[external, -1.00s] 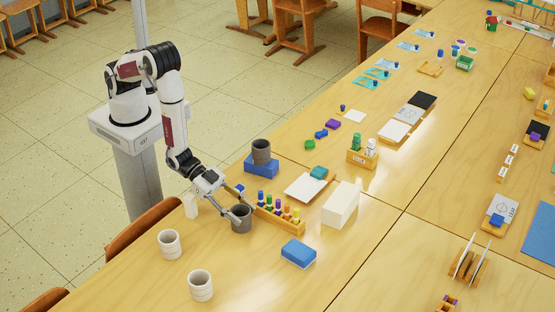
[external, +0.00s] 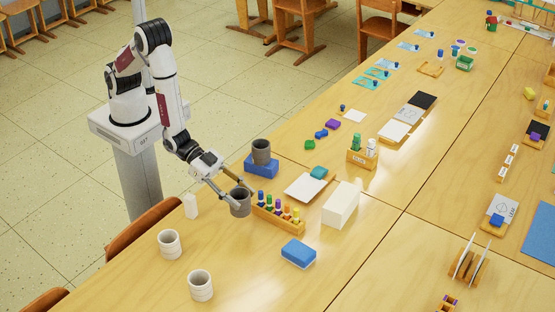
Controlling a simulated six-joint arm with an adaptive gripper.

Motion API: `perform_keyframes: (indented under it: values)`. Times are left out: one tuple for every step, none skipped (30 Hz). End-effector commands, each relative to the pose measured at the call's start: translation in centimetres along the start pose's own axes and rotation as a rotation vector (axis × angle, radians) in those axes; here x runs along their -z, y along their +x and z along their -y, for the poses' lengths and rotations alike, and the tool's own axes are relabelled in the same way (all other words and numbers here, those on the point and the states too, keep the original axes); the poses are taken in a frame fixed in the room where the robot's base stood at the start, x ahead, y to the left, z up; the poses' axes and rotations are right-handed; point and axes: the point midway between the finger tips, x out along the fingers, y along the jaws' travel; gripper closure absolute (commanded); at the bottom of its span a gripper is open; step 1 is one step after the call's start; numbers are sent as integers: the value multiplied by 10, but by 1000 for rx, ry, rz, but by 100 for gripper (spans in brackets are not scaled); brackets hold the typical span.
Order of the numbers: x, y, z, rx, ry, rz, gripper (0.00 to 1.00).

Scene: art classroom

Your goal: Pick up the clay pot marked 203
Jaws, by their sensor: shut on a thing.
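A dark grey clay pot (external: 240,205) is between the fingers of my gripper (external: 238,198), at the near left of the table. My gripper is shut on it and the pot is upright, apparently raised above the table. A second grey pot (external: 261,152) stands on a blue block (external: 261,168) just behind. Two off-white pots stand in front: one at the left (external: 170,244) and one nearer the camera (external: 201,286). No number can be read on any pot from here.
A wooden rack of coloured pegs (external: 278,218) is close to the right of the held pot. A blue sponge-like block (external: 298,253) and a large white block (external: 341,204) lie farther right.

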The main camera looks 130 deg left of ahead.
Motion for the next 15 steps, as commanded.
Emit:
perform_keyframes:
  values:
    - [7, -2, 0, 0, -1, -3, 84]
    - [9, -3, 0, 0, -1, -3, 84]
    - [12, -5, 0, 0, -1, -3, 84]
    - [15, -6, 0, 0, -1, -4, 84]
    - [17, -6, 0, 0, -1, -4, 84]
    - [20, -7, 0, 0, -1, -3, 84]
    - [21, -8, 0, 0, -1, -2, 84]
    - [22, -9, 0, 0, -1, -2, 84]
    - [24, -10, 0, 0, -1, -2, 84]
    - [26, -10, 0, 0, -1, -3, 84]
    - [26, -10, 0, 0, -1, -3, 84]
    - [27, -11, 0, 0, -1, -3, 84]
    - [28, -11, 0, 0, -1, -2, 84]
    - [28, -11, 0, 0, -1, -2, 84]
    - [28, -11, 0, 0, -1, -2, 84]
